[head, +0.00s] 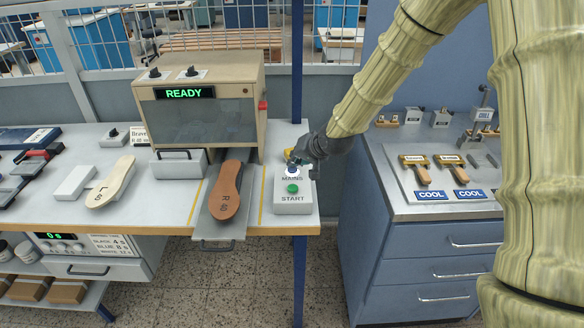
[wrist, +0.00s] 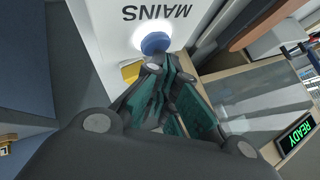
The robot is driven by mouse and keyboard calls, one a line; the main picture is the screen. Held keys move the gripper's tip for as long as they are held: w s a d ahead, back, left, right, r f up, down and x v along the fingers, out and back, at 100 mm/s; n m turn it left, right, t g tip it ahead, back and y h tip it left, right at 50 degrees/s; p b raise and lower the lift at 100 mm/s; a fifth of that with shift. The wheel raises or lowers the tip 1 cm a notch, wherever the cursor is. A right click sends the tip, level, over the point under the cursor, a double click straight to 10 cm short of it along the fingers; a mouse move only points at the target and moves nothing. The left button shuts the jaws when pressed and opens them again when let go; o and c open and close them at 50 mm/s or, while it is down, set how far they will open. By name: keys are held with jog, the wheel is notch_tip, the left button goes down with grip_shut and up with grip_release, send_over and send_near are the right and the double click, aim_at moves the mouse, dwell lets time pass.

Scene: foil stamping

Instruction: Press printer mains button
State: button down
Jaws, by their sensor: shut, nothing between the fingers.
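The control box (head: 308,203) is pale grey and stands at the right end of the workbench, labelled MAINS and START. Its blue mains button (head: 291,170) sits above the MAINS label and is partly hidden by my gripper; it also shows in the wrist view (wrist: 155,42) with a bright white ring. The green start button (head: 293,188) is nearer the front. My gripper (wrist: 152,66) is shut and empty, its fingertips close beside the mains button. I cannot tell whether they touch it. The beige printer (head: 202,100) stands left of the box, its display reading READY.
A brown insole (head: 226,190) lies on the printer's tray, which juts past the bench edge. A pale insole (head: 111,182) and a white block (head: 74,182) lie further left. A blue cabinet (head: 425,262) with COOL-labelled tools stands at right. A blue post rises behind the box.

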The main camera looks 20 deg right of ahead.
jog(key=shift+r, duration=0.5)
notch_tip(320, 180, up, 6)
jog(key=p, duration=0.4)
jog(key=shift+p, duration=0.35)
